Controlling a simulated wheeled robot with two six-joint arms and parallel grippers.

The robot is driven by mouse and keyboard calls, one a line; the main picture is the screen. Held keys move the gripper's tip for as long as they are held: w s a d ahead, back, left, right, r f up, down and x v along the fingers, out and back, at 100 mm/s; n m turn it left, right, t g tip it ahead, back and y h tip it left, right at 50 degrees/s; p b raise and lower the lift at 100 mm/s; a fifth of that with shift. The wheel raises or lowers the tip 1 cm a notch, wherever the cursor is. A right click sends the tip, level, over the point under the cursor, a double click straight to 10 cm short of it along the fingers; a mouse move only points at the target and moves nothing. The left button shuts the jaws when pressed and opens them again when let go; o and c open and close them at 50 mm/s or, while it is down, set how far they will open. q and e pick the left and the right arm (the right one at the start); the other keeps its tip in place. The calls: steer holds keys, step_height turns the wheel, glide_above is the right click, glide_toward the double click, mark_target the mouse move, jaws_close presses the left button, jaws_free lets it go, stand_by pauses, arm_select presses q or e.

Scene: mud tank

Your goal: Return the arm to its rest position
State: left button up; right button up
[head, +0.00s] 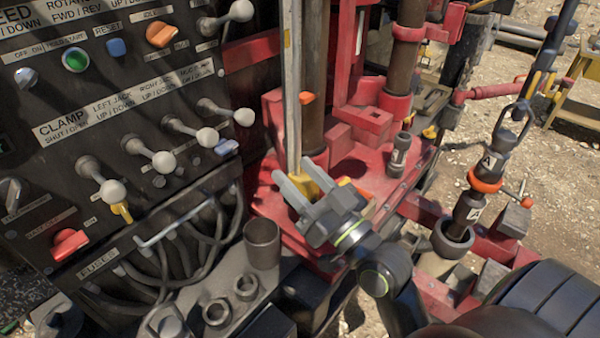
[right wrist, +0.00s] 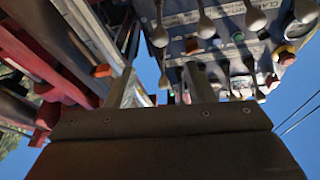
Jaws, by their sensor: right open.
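My right gripper (head: 308,190) is in the middle of the head view, open, with nothing between its two grey fingers. Its arm comes in from the lower right. It is to the right of the black control panel (head: 130,190) and in front of the red rig frame (head: 265,205). In the right wrist view the gripper (right wrist: 165,85) shows its two fingers apart, with the control panel (right wrist: 225,50) beyond them, upper right. My left gripper is not in the head view.
Levers with grey knobs (head: 163,161) stick out of the panel. A dark cup (head: 262,243) and rings (head: 217,312) stand on the ledge below. A hanging tool with an orange ring (head: 486,183) is at the right. Sandy ground (head: 555,195) lies beyond.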

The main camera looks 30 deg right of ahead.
stand_by(0.4)
step_height(320, 180, down, 11)
steer(key=s+d+g+h, duration=0.1)
steer(key=g+h, duration=0.1)
steer(key=g, duration=0.3)
steer(key=s+d+f+m+g+h, duration=0.1)
steer(key=s+d+f+g+h, duration=0.25)
steer(key=s+f+g, duration=0.4)
steer(key=s+d+f+g+h, duration=0.2)
steer(key=s+d+f+g, duration=0.25)
steer(key=s+f, duration=0.65)
step_height(320, 180, down, 25)
steer(key=d+g+y, duration=0.1)
steer(key=g, duration=0.1)
steer(key=s+a+f+g, duration=0.1)
steer(key=s+f, duration=1.3)
steer(key=f, duration=0.2)
steer(key=shift+s, duration=0.35)
steer(key=shift+a+y, duration=0.1)
steer(key=shift+y, duration=0.15)
